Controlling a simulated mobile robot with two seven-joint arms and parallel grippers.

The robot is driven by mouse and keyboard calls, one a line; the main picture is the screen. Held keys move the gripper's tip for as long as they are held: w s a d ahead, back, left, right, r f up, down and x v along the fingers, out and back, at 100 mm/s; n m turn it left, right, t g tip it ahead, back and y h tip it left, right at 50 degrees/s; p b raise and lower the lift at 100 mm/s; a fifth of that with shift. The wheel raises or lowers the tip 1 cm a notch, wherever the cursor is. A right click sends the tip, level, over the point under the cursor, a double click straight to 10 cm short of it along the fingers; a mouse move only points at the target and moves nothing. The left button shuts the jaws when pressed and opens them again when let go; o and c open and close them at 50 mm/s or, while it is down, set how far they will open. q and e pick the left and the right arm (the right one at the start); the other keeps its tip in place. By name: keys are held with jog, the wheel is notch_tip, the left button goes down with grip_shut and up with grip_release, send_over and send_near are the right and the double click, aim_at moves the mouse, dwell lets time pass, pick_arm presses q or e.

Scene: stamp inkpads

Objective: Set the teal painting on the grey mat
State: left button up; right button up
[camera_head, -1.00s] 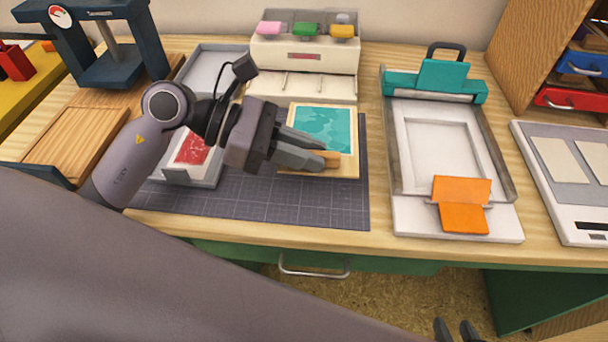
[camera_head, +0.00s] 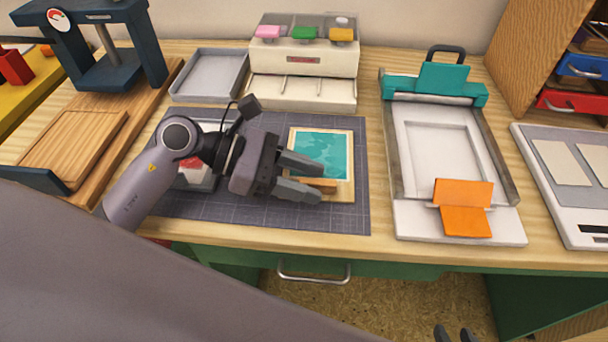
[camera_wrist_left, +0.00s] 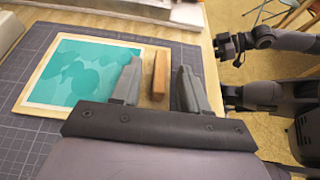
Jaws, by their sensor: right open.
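The teal painting (camera_head: 319,154) is a board with a pale wooden border, lying flat on the grey gridded mat (camera_head: 262,211). In the left wrist view the painting (camera_wrist_left: 80,75) is at left, with the mat (camera_wrist_left: 190,62) around it. A small wooden handle (camera_wrist_left: 159,76) stands at its edge. My left gripper (camera_head: 318,182) is open, its fingers on either side of the handle with gaps showing in the left wrist view (camera_wrist_left: 158,80). My right gripper (camera_head: 455,333) shows only its open fingertips at the bottom edge of the head view.
A red print in a pale tray (camera_head: 197,172) is partly hidden behind my left arm. An empty grey tray (camera_head: 208,76) and a white stand with coloured pads (camera_head: 303,58) are behind. A white press with an orange flap (camera_head: 463,207) stands at right. The mat's front strip is clear.

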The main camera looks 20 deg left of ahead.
pick_arm(q)
jog(key=v, duration=1.2)
dwell(0.3)
